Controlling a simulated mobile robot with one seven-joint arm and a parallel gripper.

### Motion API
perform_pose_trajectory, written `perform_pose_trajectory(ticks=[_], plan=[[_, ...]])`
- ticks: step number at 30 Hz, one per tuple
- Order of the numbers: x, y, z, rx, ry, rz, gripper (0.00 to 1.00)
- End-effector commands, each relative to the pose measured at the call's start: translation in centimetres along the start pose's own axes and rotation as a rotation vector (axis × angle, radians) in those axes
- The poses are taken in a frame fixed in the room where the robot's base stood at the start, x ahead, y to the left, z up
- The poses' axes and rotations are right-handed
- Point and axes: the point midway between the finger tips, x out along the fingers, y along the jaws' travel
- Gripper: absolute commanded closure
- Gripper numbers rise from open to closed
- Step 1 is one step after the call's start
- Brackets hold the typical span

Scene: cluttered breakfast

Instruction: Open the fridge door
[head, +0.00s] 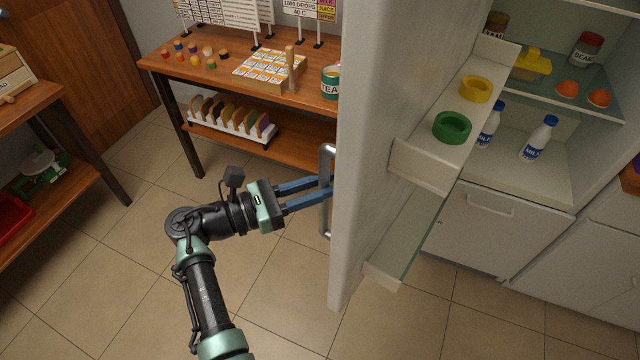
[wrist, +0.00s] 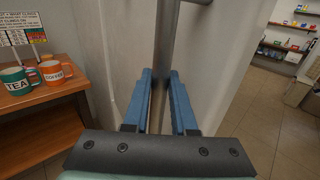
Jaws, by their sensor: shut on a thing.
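The fridge door (head: 375,110) stands wide open in the head view, swung out toward me with its inner shelves facing right. Its outer face also shows in the wrist view (wrist: 125,60). The metal handle (head: 325,165) is a vertical bar on the door's outer left side. My gripper (head: 322,190) is shut on the handle, and in the wrist view its blue fingers lie on both sides of the bar (wrist: 168,45). The fridge interior (head: 500,165) is exposed to the right of the door.
Door shelves hold a green ring (head: 452,127) and a yellow ring (head: 476,88). Milk bottles (head: 538,138) stand inside the fridge. A wooden table (head: 215,85) with a toast rack (head: 232,118) is behind my gripper. A wooden stand (head: 30,130) is at the left. The tiled floor (head: 130,270) is clear.

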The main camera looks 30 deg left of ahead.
Motion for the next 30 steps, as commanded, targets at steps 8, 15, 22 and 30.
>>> perform_pose_trajectory(ticks=[8,15,22,30], plan=[[0.4,0.0,0.3,0.006,-0.003,-0.004,0.45],[0.2,0.0,0.2,0.003,-0.002,-0.003,0.45],[-1.3,0.1,0.0,0.003,-0.002,0.001,0.45],[-7.2,0.1,0.1,0.005,-0.003,0.003,0.45]])
